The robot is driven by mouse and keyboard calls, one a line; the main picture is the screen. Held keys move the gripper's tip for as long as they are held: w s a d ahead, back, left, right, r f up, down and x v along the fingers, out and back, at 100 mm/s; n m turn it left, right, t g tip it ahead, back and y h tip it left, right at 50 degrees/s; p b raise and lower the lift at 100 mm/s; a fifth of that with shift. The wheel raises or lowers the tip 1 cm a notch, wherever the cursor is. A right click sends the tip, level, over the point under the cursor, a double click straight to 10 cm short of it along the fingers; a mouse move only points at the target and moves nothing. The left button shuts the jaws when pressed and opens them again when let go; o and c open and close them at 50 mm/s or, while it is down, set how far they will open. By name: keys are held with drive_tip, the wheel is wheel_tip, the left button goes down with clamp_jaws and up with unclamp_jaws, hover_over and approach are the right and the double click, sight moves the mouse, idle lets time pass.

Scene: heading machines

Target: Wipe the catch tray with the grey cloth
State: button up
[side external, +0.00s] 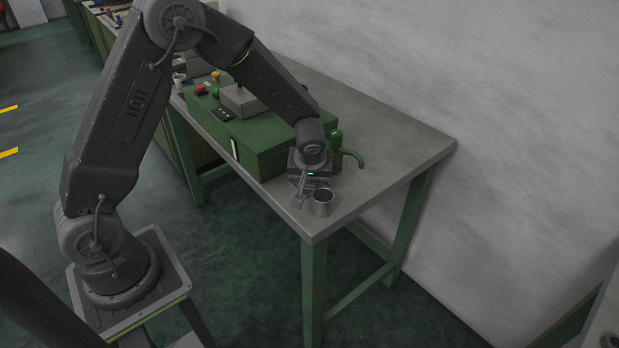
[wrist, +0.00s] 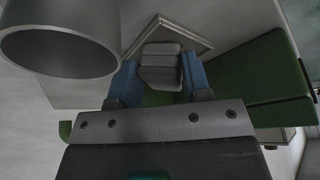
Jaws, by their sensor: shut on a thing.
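My gripper (wrist: 160,78) has its two blue fingers shut on a folded grey pad, which I take to be the grey cloth (wrist: 160,66), in the wrist view. Beyond the cloth a shallow square tray with a pale raised rim (wrist: 190,32) shows, partly hidden by the cloth and fingers; it looks like the catch tray. I cannot tell whether the cloth touches it. In the side external view my gripper (side external: 300,194) is low over the table, in front of the green machine; cloth and tray cannot be made out there.
A metal cup (side external: 322,203) stands close beside my gripper, near the table (side external: 395,150) corner; its rim looms in the wrist view (wrist: 60,50). The green machine (side external: 262,145) with a curved green spout (side external: 350,157) is behind. The table's right side is clear.

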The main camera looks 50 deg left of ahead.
drive_tip(key=shift+w+d+r, duration=0.1)
drive_tip(key=shift+d+r, duration=0.15)
drive_tip(key=shift+r, duration=0.65)
drive_tip(key=shift+w+d+r, duration=0.1)
drive_tip(key=shift+d+r, duration=0.15)
drive_tip(key=shift+r, duration=0.7)
drive_tip(key=shift+w+d+r, duration=0.1)
drive_tip(key=shift+d+r, duration=0.15)
drive_tip(key=shift+r, duration=0.65)
drive_tip(key=shift+r, duration=0.1)
drive_tip(key=shift+r, duration=1.4)
drive_tip(key=shift+s+h, duration=0.1)
drive_tip(key=shift+h, duration=0.2)
drive_tip(key=shift+s+a+f+m+t+h, duration=0.1)
drive_tip(key=shift+s+f+m+t+h, duration=0.1)
drive_tip(key=shift+m+h, duration=1.15)
drive_tip(key=shift+s+a+f+m+t+h, duration=0.15)
drive_tip(key=shift+f+m+t+h, duration=0.1)
drive_tip(key=shift+m+h, duration=1.1)
drive_tip(key=shift+s+a+f+m+t+h, duration=0.1)
drive_tip(key=shift+f+m+t+h, duration=0.1)
drive_tip(key=shift+m+h, duration=1.15)
